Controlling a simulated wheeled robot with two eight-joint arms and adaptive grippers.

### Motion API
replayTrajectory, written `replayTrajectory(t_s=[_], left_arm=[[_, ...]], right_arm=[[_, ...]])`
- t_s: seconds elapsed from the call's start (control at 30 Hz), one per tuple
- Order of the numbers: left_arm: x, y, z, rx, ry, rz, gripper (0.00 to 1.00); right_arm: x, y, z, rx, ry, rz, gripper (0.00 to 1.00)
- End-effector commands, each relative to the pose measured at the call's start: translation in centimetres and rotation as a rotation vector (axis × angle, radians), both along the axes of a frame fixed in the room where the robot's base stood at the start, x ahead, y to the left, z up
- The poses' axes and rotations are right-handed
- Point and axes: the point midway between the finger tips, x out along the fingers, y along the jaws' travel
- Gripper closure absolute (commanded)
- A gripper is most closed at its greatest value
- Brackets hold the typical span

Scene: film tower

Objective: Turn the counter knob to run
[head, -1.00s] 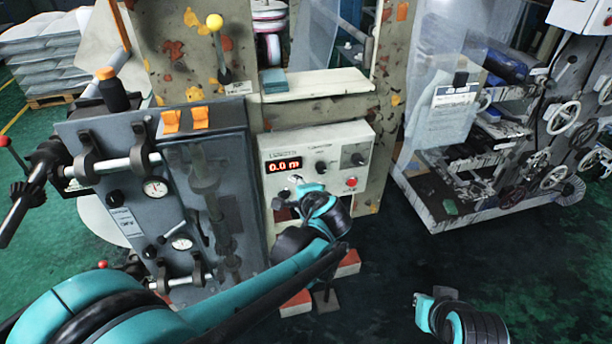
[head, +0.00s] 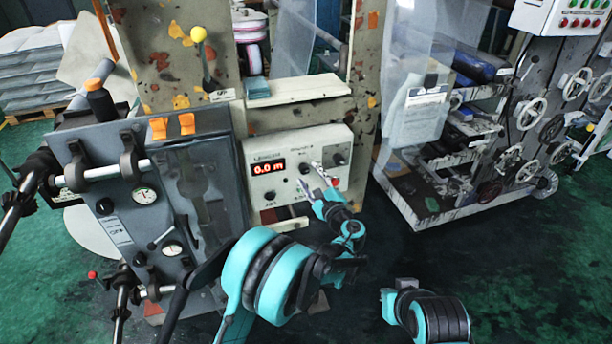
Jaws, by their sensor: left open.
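The counter (head: 258,150) is a pale box panel on the machine's front, with a red display (head: 268,168) reading 0.0 m. A small black knob (head: 303,168) sits at its middle and a larger dark knob (head: 338,158) at its upper right; their labels are too small to read. My left gripper (head: 313,174) is open and empty in front of the panel's right half, its fingers close to the small knob. Contact cannot be told.
A grey gauge unit (head: 120,205) with rods and levers stands left of the counter. A pale shelf (head: 300,88) juts out above it. A machine with several handwheels (head: 532,112) stands at the right. The dark floor between is open.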

Motion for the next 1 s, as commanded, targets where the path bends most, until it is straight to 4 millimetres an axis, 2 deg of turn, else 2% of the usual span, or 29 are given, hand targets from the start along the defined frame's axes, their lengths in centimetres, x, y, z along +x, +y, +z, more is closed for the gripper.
replayTrajectory(t_s=[0.2,0.5,0.7,1.0], left_arm=[[2.0,0.9,0.0,-0.001,0.000,0.000,0.51],[2.3,1.0,0.1,-0.002,0.000,-0.001,0.51],[2.3,1.0,0.1,-0.002,0.000,-0.001,1.00],[2.3,1.0,0.1,-0.020,-0.006,0.000,1.00]], right_arm=[[0.0,0.0,-0.6,0.000,0.000,0.000,1.00],[0.0,0.0,-0.6,0.000,0.000,0.000,1.00],[0.0,0.0,-0.6,0.000,0.000,0.000,1.00],[0.0,0.0,-0.6,0.000,0.000,0.000,1.00]])
